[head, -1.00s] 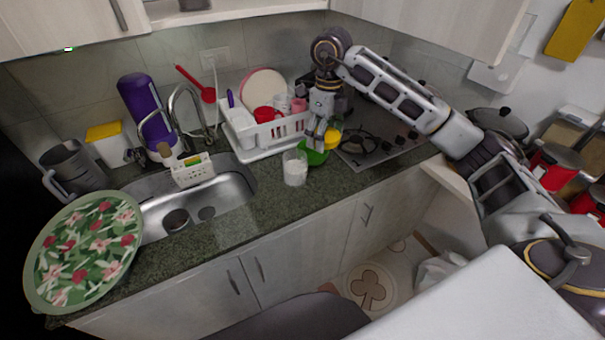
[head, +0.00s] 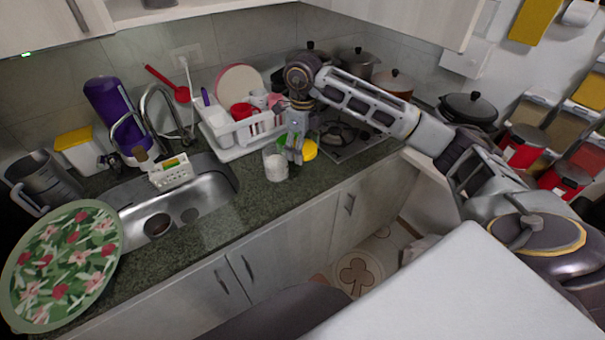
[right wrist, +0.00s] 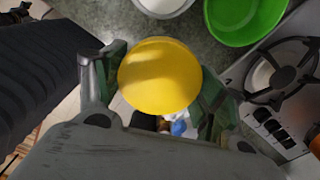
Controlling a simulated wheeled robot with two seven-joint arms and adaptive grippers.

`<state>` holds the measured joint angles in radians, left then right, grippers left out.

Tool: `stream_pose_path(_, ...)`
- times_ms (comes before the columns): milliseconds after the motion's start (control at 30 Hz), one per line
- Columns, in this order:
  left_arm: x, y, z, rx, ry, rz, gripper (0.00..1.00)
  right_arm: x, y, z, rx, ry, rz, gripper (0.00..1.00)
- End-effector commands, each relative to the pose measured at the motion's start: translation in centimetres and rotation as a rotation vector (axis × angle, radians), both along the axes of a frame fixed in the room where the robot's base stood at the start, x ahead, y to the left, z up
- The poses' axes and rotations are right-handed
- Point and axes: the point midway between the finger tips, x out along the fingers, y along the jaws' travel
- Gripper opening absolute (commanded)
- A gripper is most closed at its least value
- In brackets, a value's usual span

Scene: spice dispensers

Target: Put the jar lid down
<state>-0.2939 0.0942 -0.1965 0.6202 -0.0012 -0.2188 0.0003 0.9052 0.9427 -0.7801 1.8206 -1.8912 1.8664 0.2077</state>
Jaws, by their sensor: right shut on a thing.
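The yellow jar lid (head: 310,149) is held in my right gripper (head: 297,150), beside the glass jar with white contents (head: 275,164). In the right wrist view the round lid (right wrist: 160,76) sits between the two fingers of the gripper (right wrist: 163,85), which are shut on it. The lid appears near the counter's front edge, with floor visible below it. I cannot tell its exact height. The jar's rim (right wrist: 163,6) shows at the top of that view. My left gripper is not in view.
A green bowl (right wrist: 243,17) stands behind the lid, near the stove (right wrist: 283,85). The white dish rack (head: 240,140) and sink (head: 190,195) are to the left. Bare counter (head: 240,220) lies in front of the jar.

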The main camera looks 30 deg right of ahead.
Motion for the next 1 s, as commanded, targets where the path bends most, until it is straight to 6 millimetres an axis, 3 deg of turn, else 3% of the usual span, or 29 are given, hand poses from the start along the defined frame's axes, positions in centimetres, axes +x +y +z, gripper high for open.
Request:
stream_pose_path(400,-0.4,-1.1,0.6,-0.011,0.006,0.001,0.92,-0.1,0.0,-6.2,0.001,0.003,0.0,0.38)
stream_pose_path(633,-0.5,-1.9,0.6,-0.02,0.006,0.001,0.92,0.0,0.0,-6.9,0.0,0.0,0.0,0.38)
stream_pose_path(1000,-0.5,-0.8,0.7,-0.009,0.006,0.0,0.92,0.0,0.0,-7.6,0.001,0.002,0.0,0.38)
